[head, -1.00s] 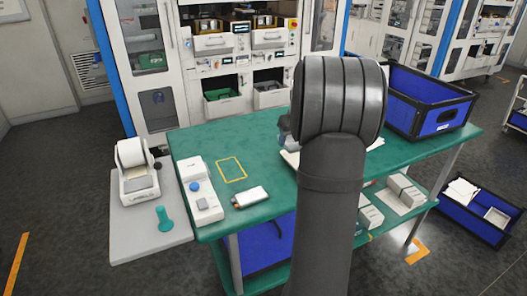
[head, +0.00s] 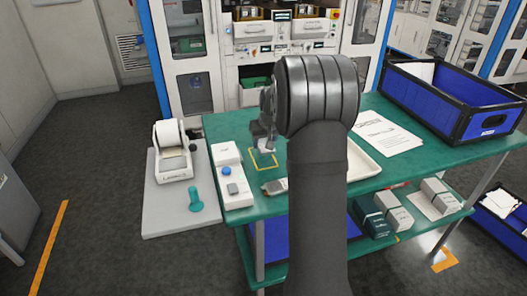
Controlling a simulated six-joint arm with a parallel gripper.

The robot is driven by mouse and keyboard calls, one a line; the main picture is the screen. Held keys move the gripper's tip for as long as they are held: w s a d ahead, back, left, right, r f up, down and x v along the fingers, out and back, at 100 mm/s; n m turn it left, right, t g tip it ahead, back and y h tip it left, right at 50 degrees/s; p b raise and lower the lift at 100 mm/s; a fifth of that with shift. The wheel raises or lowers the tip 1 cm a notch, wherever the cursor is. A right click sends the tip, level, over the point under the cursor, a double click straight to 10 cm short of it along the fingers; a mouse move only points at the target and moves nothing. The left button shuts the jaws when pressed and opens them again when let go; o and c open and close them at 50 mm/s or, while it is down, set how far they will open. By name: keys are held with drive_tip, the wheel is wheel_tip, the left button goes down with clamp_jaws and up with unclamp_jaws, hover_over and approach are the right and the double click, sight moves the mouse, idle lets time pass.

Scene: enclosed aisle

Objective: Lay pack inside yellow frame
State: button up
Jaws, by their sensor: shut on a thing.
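The yellow frame (head: 254,165) is a thin outlined rectangle on the green table top (head: 225,124), partly covered by my gripper. My gripper (head: 267,146) is over the frame, at the end of the dark arm. It is shut on a small pale pack (head: 269,151), which is mostly hidden by the gripper. The pack appears over the frame's upper right part; I cannot tell whether it touches the table.
A white box with a blue button (head: 238,190) is left of the frame. A white tray (head: 363,162), papers (head: 388,133) and a blue crate (head: 436,104) are to the right. A label printer (head: 173,160) stands left.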

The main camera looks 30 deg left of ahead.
sight(264, 149)
drive_tip(key=shift+a+f, duration=0.3)
drive_tip(key=shift+f, duration=1.85)
drive_tip(key=shift+f, duration=0.1)
drive_tip(key=o, duration=1)
drive_tip(key=shift+s+d+r, duration=0.1)
drive_tip(key=shift+r, duration=0.35)
drive_tip(key=v, duration=1.1)
